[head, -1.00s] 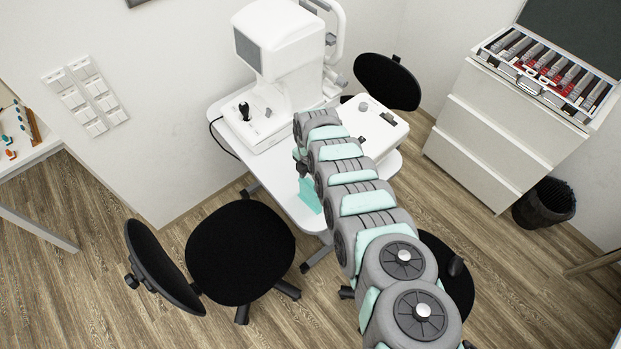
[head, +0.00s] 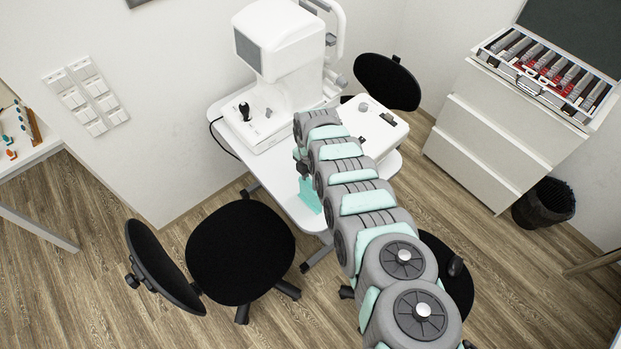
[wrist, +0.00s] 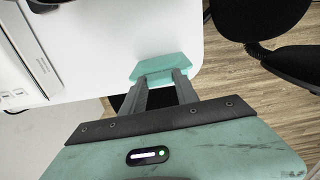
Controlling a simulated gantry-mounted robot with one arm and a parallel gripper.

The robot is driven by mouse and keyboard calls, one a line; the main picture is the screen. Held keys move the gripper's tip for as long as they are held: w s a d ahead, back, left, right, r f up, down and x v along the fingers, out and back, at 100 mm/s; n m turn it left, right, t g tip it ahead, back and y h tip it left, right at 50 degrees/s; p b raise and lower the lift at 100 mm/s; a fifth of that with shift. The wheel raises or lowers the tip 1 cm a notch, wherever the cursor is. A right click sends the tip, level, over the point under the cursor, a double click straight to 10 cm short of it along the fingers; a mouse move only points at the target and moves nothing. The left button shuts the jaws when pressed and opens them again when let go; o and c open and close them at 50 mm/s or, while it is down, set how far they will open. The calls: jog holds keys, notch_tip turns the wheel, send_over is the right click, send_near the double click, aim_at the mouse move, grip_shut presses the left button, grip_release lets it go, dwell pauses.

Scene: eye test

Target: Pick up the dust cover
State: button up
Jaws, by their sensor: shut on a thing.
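The dust cover, a teal flat piece, shows in the head view (head: 309,197) near the front edge of the white instrument table (head: 285,196). In the wrist view the dust cover (wrist: 160,66) is between the tips of my gripper (wrist: 161,77), close to the table corner. My gripper is shut on it. In the head view my gripper (head: 304,175) is just above the cover, partly hidden by my arm. Whether the cover still touches the table I cannot tell.
A white eye instrument (head: 285,45) with a black joystick stands at the back of the table. A second white device (head: 370,125) is at its right. Black chairs (head: 240,250) stand around the table. A drawer cabinet (head: 500,130) with a lens case (head: 550,72) is at right.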

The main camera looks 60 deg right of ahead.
jog(key=shift+r+p, duration=1.65)
jog(key=shift+r, duration=0.3)
jog(key=shift+f, duration=0.1)
